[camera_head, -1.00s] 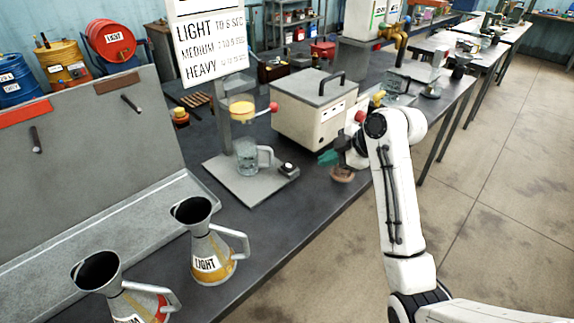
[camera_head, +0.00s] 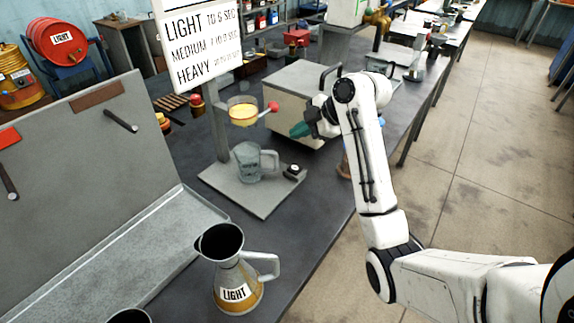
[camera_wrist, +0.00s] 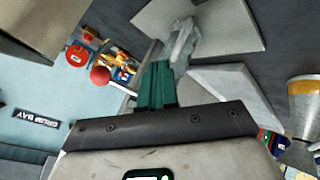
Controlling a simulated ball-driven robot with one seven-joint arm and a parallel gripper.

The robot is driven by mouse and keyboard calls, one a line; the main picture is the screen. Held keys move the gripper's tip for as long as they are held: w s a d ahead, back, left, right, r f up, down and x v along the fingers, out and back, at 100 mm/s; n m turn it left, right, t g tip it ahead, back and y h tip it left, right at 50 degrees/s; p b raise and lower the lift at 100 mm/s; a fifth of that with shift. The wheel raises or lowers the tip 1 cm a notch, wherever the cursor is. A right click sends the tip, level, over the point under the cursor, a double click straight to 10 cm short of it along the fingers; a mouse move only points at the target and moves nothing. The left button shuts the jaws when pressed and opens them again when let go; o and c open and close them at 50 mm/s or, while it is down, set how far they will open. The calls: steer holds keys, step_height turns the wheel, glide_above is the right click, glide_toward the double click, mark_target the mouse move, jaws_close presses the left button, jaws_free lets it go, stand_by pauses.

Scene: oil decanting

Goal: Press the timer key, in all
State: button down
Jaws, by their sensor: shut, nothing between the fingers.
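The timer is a small dark box with a pale round key (camera_head: 293,170) on top. It sits at the right edge of the stand's grey base plate (camera_head: 262,203). My gripper (camera_head: 299,130), with green fingers, is shut and empty. It is in the air above the bench, appearing just above the timer in the head view and apart from it. In the wrist view the shut green fingers (camera_wrist: 157,84) point toward the glass mug (camera_wrist: 181,42); I cannot make out the timer key there. The mug (camera_head: 249,162) stands on the base plate beside the timer.
A cup of yellow oil (camera_head: 243,112) with a red-knobbed lever (camera_head: 272,107) hangs on the stand above the mug. A pale box with a black handle (camera_head: 297,95) stands behind my gripper. A LIGHT can (camera_head: 232,270) stands in front. Bench between can and plate is clear.

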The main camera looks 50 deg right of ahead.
mark_target(298, 169)
steer(key=shift+f, duration=0.1)
step_height(298, 169, down, 9)
steer(key=b, duration=0.6)
steer(key=shift+r+b, duration=0.2)
steer(key=shift+b, duration=0.2)
stand_by(1.7)
steer(key=shift+f, duration=0.4)
steer(key=shift+f+b, duration=0.45)
stand_by(0.6)
stand_by(0.3)
steer(key=shift+r+p, duration=0.75)
steer(key=shift+r, duration=0.15)
steer(key=shift+r+p, duration=2)
steer(key=shift+r, duration=0.5)
